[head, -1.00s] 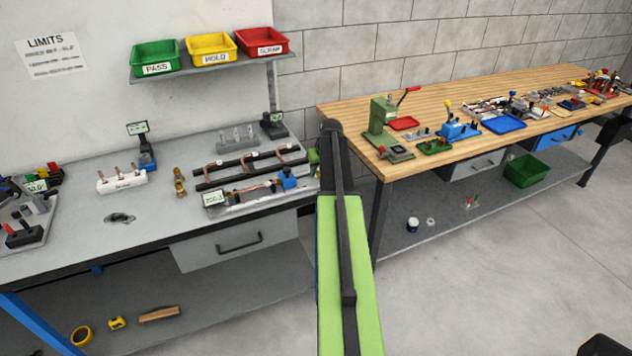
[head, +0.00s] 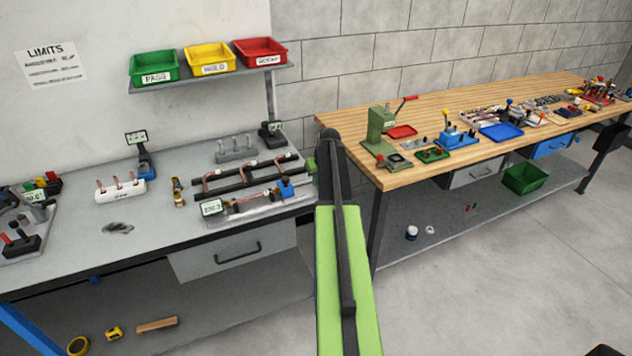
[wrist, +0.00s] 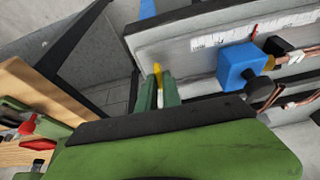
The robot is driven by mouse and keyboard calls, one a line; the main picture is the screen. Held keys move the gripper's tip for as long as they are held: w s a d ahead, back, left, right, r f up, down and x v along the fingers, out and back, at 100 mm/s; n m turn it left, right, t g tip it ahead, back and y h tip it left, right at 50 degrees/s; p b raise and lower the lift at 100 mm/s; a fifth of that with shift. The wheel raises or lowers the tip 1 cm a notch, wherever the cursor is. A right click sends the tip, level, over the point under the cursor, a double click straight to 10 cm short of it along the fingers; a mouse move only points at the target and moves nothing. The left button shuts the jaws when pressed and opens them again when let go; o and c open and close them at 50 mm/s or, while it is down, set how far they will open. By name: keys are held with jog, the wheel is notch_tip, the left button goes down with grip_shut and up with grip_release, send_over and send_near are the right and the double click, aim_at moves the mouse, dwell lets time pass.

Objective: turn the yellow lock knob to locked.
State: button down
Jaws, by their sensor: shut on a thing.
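The yellow lock knob (wrist: 157,70) shows in the wrist view as a narrow yellow piece at the near end of the grey fixture (wrist: 190,50). My gripper (wrist: 159,88) has its two green fingers closed on the knob, one on each side. The fingers hide part of the knob, and I cannot read its lock marking. In the head view, the fixture (head: 262,208) lies at the right end of the grey bench. My arm covers the area at that end, and I cannot make out the knob there.
The grey bench (head: 60,262) is at left. A wooden bench (head: 350,115) stands at right, with a gap of floor between.

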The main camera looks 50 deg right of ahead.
jog(key=shift+w+a, duration=0.15)
jog(key=shift+w, duration=0.1)
jog(key=m, duration=0.2)
jog(key=m+h, duration=0.1)
jog(key=m, duration=0.1)
jog(key=shift+w+r+g, duration=0.1)
jog(key=shift+w+g, duration=0.1)
jog(key=shift+g, duration=0.2)
jog(key=m+g+h, duration=0.1)
jog(key=m, duration=0.3)
jog(key=shift+w+m, duration=0.15)
jog(key=shift+m, duration=0.25)
jog(key=m+g, duration=0.1)
jog(key=m, duration=0.1)
jog(key=m+g, duration=0.1)
jog(key=m, duration=0.1)
jog(key=shift+w+m+h, duration=0.2)
jog(key=shift+m+h, duration=0.1)
jog(key=shift+a+m+g, duration=0.1)
jog(key=shift+m+g, duration=0.7)
jog(key=shift+m, duration=1.4)
jog(key=c, duration=1.5)
grip_release()
jog(key=shift+s, duration=0.15)
